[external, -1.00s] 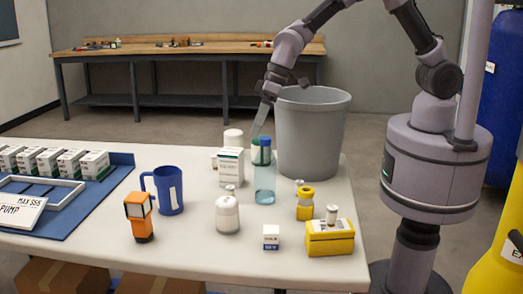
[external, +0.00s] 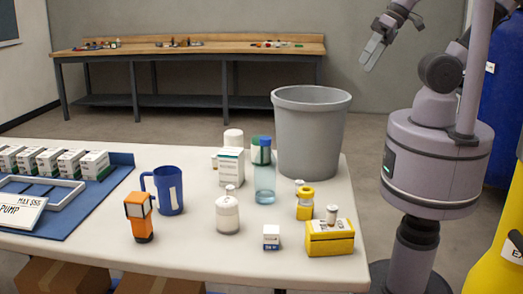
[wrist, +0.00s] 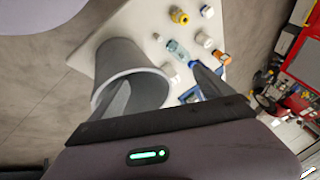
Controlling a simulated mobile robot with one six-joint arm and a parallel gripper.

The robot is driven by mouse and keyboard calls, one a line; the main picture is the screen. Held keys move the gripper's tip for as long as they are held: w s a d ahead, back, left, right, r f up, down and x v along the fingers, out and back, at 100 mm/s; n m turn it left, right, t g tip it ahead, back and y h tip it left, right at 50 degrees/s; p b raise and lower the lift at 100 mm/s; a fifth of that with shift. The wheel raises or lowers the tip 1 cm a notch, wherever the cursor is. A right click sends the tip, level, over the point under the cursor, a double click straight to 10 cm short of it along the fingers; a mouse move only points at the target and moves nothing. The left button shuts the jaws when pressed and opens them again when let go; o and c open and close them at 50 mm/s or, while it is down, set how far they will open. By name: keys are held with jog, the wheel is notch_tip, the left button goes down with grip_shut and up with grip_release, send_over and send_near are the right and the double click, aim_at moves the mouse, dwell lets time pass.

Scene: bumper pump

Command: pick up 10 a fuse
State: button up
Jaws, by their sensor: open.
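No object is clearly readable as the 10 A fuse. A small white box with a blue base and small print (external: 271,237) stands at the front of the table, left of a yellow box (external: 330,240). A small pale cylinder with a dark band (external: 332,215) stands on the yellow box. My gripper (external: 369,64) is open and empty, raised in the air right of the grey bin and well away from the small box. In the wrist view its two fingers (wrist: 158,76) are spread, with the bin (wrist: 130,72) partly behind the left finger.
A blue tray (external: 80,220) with boxes lies left.

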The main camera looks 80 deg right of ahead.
jog(key=shift+s, duration=0.2)
jog(key=c, duration=0.3)
jog(key=shift+w, duration=0.1)
jog(key=c, duration=0.5)
jog(key=shift+o, duration=0.2)
